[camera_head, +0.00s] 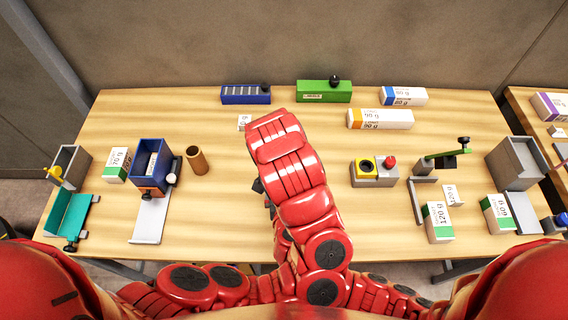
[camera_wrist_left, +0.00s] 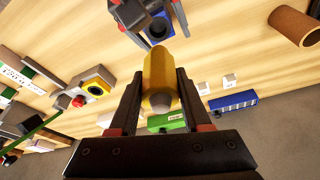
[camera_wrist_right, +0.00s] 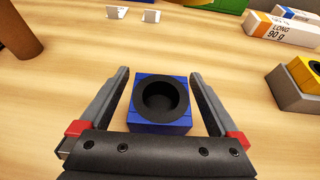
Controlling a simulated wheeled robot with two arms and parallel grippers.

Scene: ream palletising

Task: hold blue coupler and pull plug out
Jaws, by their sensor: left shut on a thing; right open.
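The blue coupler (camera_wrist_right: 160,103) is a blue block with a black ring round a dark, empty opening. It stands between the spread fingers of my right gripper (camera_wrist_right: 160,95), with visible gaps at both sides. My left gripper (camera_wrist_left: 160,100) is shut on the yellow plug (camera_wrist_left: 159,75), a rounded yellow cylinder. In the left wrist view the coupler (camera_wrist_left: 157,30) shows beyond the plug's far end, with my dark right gripper around it; the plug looks apart from it. In the head view my red arms hide the coupler, the plug and the gripper tips.
A grey station with a yellow socket (camera_head: 367,166) and red button stands right of my arms. A brown tube (camera_head: 197,161) and blue bin (camera_head: 150,165) stand left. Blue (camera_head: 246,94) and green (camera_head: 323,92) blocks and paper reams (camera_head: 380,118) line the back.

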